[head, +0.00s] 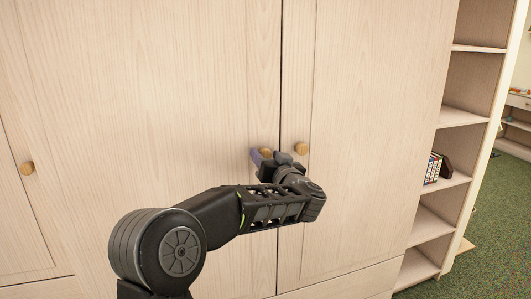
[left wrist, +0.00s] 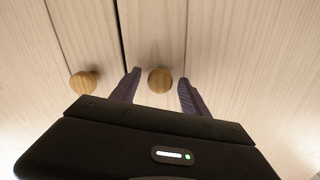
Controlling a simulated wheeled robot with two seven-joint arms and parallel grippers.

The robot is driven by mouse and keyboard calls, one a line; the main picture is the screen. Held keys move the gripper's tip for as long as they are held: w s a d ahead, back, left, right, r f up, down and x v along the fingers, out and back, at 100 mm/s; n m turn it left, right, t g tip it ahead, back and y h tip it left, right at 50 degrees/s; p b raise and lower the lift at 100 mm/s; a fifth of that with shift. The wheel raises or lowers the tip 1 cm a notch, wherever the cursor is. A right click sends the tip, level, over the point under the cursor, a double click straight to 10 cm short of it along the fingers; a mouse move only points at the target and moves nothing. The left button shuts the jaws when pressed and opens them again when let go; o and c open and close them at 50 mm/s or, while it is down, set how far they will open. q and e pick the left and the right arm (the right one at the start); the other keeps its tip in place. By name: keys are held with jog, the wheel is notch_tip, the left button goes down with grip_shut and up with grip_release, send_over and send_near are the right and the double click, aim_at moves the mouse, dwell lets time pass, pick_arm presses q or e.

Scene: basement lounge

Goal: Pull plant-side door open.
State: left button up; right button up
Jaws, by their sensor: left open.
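A pale wood cabinet has a left door (head: 150,90) and a right door (head: 365,100), which meet at a dark vertical seam and look shut. The left door's round wooden knob (head: 266,152) sits just left of the seam. The right door's knob (head: 301,148) sits just right of it. My left gripper (head: 262,157) is open at the left door's knob. In the left wrist view this knob (left wrist: 160,80) lies between the two spread fingers; contact is not clear. The other knob (left wrist: 83,83) is outside them. No plant is in view.
Another cabinet door with a knob (head: 27,168) is at the far left. Open shelves (head: 455,120) stand at the right, with several books (head: 432,168) on one. Green carpet (head: 500,195) shows at the right. My left arm crosses the lower middle.

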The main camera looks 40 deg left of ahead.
pick_arm(q)
jog(key=shift+w+a, duration=0.4)
jog(key=shift+a, duration=0.15)
grip_shut()
dwell(1.1)
